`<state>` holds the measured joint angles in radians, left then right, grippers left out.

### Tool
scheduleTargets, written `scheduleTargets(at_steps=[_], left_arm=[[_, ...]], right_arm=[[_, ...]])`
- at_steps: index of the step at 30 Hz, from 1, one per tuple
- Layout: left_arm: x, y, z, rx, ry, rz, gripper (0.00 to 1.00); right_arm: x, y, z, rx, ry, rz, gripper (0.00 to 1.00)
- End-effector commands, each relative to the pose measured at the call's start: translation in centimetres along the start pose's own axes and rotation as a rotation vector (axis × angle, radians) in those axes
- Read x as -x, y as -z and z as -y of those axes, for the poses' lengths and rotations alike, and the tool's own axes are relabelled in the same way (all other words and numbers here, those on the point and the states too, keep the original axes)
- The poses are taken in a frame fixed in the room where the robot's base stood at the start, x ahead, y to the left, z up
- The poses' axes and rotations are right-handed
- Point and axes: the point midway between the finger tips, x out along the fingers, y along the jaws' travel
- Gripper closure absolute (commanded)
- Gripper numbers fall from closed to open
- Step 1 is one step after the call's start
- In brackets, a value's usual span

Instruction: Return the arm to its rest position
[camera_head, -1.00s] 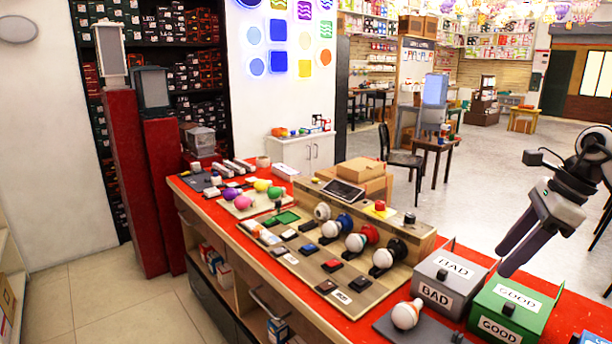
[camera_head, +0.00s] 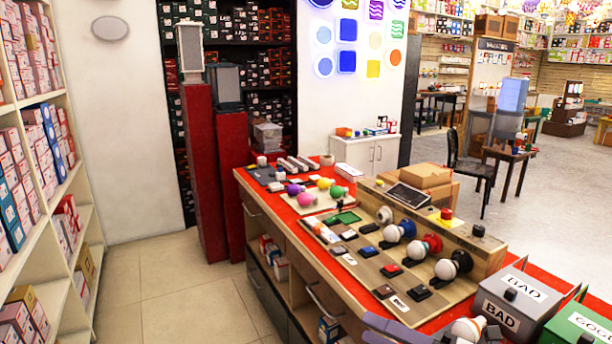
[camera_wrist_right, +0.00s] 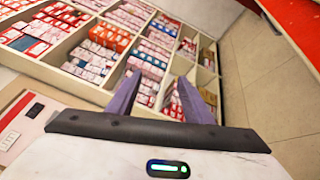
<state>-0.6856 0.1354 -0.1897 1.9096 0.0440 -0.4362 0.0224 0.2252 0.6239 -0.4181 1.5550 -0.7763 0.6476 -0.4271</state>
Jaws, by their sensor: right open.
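My right gripper (camera_head: 366,325) shows at the bottom edge of the head view, as purple-grey fingers in front of the table's near side. In the right wrist view, the gripper (camera_wrist_right: 160,77) has its two purple fingers spread apart with nothing between them. Behind the fingers there is a shelf unit (camera_wrist_right: 92,95) full of boxes. The rest of the right arm is cut off by the head view's lower edge. My left gripper is in neither view now.
A red-topped table (camera_head: 320,208) holds bulbs, a test board (camera_head: 352,262) and a grey BAD box (camera_head: 505,305). A green GOOD box (camera_head: 575,325) stands to its right. Tall shelves (camera_head: 82,215) line the left. Tiled floor (camera_head: 175,290) between shelves and table is clear.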

Motion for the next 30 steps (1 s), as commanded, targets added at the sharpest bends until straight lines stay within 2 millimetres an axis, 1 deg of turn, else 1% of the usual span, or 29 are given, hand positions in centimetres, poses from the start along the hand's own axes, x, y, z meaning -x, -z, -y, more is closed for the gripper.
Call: scheduleTargets(at_steps=[1, 2, 3, 4, 5, 6, 8, 9, 11, 12, 14, 15, 18, 21, 24, 29, 30], left_arm=[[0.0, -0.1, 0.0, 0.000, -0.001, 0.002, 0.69], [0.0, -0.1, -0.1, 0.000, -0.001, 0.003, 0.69], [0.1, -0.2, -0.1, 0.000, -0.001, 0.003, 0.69], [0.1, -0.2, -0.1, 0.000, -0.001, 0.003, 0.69], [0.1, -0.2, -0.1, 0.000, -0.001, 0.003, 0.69], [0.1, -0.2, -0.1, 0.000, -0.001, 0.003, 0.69], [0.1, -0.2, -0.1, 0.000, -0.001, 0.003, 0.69], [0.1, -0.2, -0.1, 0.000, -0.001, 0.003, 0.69], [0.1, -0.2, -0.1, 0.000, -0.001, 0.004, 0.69], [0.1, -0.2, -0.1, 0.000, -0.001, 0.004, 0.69], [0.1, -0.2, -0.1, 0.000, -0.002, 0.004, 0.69], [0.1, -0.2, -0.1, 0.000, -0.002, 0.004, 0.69], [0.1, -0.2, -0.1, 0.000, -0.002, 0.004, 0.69], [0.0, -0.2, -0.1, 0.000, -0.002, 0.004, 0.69], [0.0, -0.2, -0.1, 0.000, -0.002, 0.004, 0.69], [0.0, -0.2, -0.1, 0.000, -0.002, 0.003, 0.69], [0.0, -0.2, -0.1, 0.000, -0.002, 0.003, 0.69]], right_arm=[[0.2, 1.4, 1.4, -0.193, -0.017, 0.106, 0.54], [0.5, 1.8, 2.2, -0.303, -0.023, 0.173, 0.54], [1.2, 2.5, 3.6, -0.452, -0.025, 0.262, 0.54], [1.9, 3.0, 4.8, -0.564, -0.022, 0.329, 0.54], [2.7, 3.7, 6.0, -0.675, -0.016, 0.396, 0.54], [3.9, 4.8, 7.9, -0.823, -0.004, 0.485, 0.54], [6.1, 7.1, 10.8, -1.048, 0.021, 0.621, 0.54], [7.6, 8.8, 12.7, -1.189, 0.042, 0.709, 0.54], [9.9, 11.8, 15.1, -1.378, 0.077, 0.829, 0.54], [11.4, 13.8, 16.5, -1.491, 0.101, 0.902, 0.54], [13.3, 16.9, 18.1, -1.639, 0.136, 0.999, 0.54], [14.4, 18.7, 18.8, -1.722, 0.157, 1.055, 0.54], [16.5, 22.6, 19.9, -1.882, 0.203, 1.164, 0.54], [17.7, 24.9, 20.4, -1.974, 0.230, 1.228, 0.54], [18.2, 25.9, 20.5, -2.011, 0.242, 1.253, 0.54], [18.2, 26.0, 20.6, -2.014, 0.245, 1.256, 0.54], [18.2, 26.0, 20.6, -2.013, 0.245, 1.256, 0.57]])
